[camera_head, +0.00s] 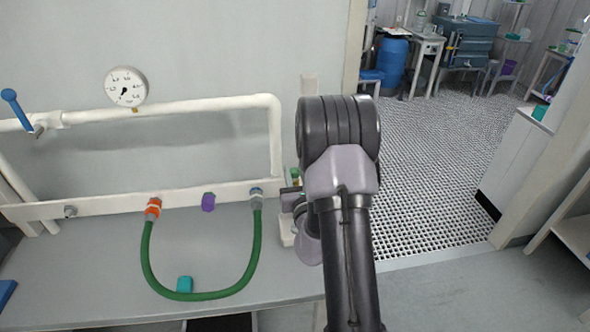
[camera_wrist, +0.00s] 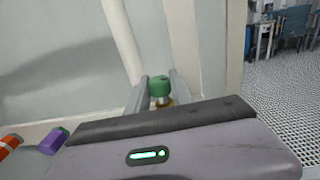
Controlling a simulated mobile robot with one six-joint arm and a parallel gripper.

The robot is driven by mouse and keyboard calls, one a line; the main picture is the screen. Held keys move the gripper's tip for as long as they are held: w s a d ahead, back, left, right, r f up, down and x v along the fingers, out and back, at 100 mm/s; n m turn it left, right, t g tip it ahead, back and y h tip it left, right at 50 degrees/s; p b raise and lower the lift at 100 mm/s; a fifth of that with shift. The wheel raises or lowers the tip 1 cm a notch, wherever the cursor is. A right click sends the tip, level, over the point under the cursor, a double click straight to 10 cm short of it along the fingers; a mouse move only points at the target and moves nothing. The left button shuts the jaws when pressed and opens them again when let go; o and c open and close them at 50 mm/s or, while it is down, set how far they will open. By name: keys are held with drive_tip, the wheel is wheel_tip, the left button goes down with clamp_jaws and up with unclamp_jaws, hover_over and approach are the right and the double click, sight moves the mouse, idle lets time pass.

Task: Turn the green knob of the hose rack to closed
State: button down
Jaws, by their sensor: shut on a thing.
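The green knob (camera_wrist: 160,86) stands between the two fingers of my gripper (camera_wrist: 160,92) in the wrist view, with a brass-coloured part below it. The gripper is shut on the knob. In the head view a small green piece of the knob (camera_head: 295,173) shows beside the right end of the white pipe rack (camera_head: 110,205). My arm hides most of the gripper there. I cannot tell the knob's turn position from these frames.
A green hose (camera_head: 200,295) loops between an orange coupling (camera_head: 153,208) and a grey coupling (camera_head: 256,197). A purple cap (camera_head: 208,202) sits between them. A gauge (camera_head: 126,87) and a blue-handled valve (camera_head: 17,108) are above. The grated floor (camera_head: 430,160) at right is open.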

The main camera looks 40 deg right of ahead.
drive_tip(key=shift+w+r+m+g+h+p, duration=0.1)
drive_tip(key=shift+m+g+h+p, duration=1.05)
drive_tip(key=shift+h, duration=0.35)
drive_tip(key=shift+m, duration=0.25)
drive_tip(key=c, duration=1.1)
unclamp_jaws()
